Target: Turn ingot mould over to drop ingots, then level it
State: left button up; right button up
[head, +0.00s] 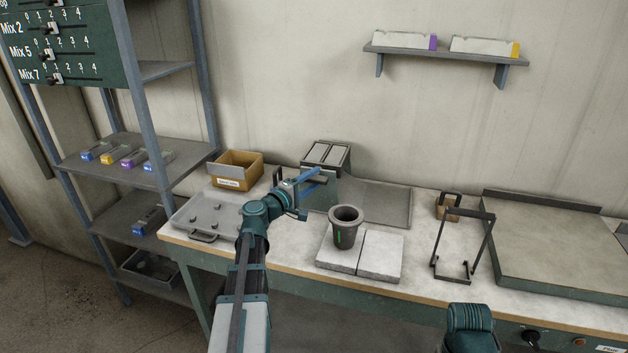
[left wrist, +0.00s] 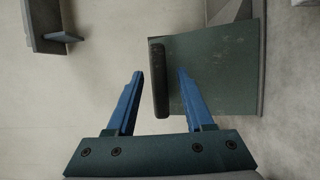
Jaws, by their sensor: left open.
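The ingot mould (head: 326,153) is a dark frame with two pale, filled-looking slots on top. It sits level on a grey-green stand at the back of the bench. A dark upright handle (head: 278,176) shows at its left side. My left gripper (head: 318,178), with blue fingers, is open in front of the mould and handle. In the left wrist view, a dark handle bar (left wrist: 159,78) lies between the open fingertips, beside a green panel (left wrist: 220,75). I see no clear contact with either finger. My right gripper is out of view; only part of my right arm shows.
A grey crucible (head: 346,226) stands on pale slabs (head: 381,257) in front. A cardboard box (head: 237,171) and a grey tray (head: 200,219) are at left. A grey flat tray (head: 385,203) lies right of the mould. A dark metal frame (head: 463,245) stands farther right.

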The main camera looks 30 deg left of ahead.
pick_arm(q)
jog(key=shift+w+d, duration=0.1)
jog(key=shift+w, duration=0.25)
grip_shut()
dwell(1.3)
